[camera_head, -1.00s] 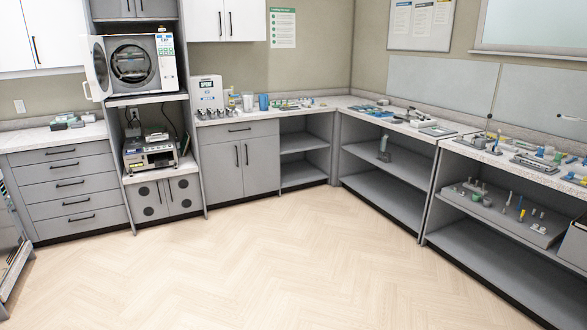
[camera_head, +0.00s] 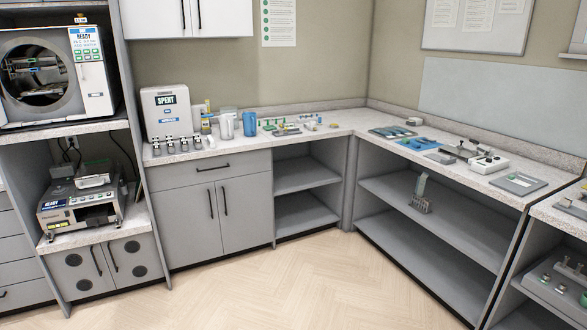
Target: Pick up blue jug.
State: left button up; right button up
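The blue jug (camera_head: 249,123) stands upright on the back counter, left of the middle of the view. A white jug (camera_head: 226,126) stands close beside it on the left. Neither of my grippers shows in the head view, so nothing is seen touching the jug.
A grey box marked SPENT (camera_head: 167,112) and a yellow-labelled bottle (camera_head: 206,123) stand left of the jugs. Small tools (camera_head: 285,129) lie to their right. An open autoclave (camera_head: 55,75) is at far left. The floor (camera_head: 270,295) before the counter is clear.

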aim_at(248, 119)
jog(key=i, duration=2.95)
jog(key=i+u, duration=0.1)
jog(key=i, duration=0.45)
jog(key=i+l+u, duration=0.15)
jog(key=i, duration=0.45)
jog(key=i+l+u, duration=0.1)
jog(key=i, duration=0.45)
jog(key=i+l+u, duration=0.15)
jog(key=i, duration=0.4)
jog(key=l, duration=0.1)
